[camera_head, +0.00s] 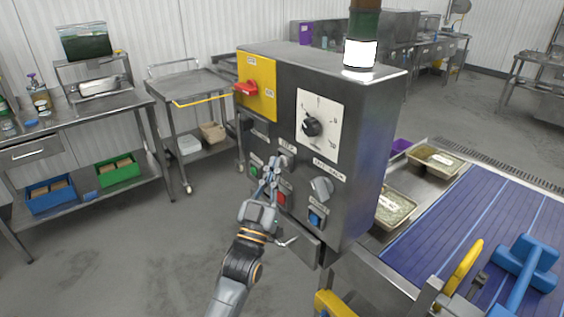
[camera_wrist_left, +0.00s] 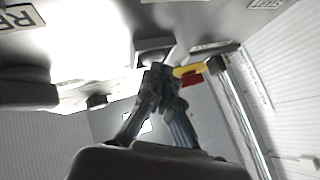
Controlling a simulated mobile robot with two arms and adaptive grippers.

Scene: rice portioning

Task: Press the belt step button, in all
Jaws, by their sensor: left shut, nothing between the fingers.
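A grey steel control box (camera_head: 350,150) stands in the middle of the head view, its front carrying several buttons and knobs. A green button (camera_head: 253,170), a red button (camera_head: 281,198) and a blue button (camera_head: 316,219) sit on its lower part. A grey control (camera_head: 286,160) sits under a small label that is too small to read surely. My left gripper (camera_head: 272,168) is shut and empty, its tips at the front of the box close by this control; contact cannot be told. The wrist view shows the shut fingers (camera_wrist_left: 160,75) near the panel. My right gripper is not in view.
A steel cart (camera_head: 195,88) stands behind left. The floor at left is clear.

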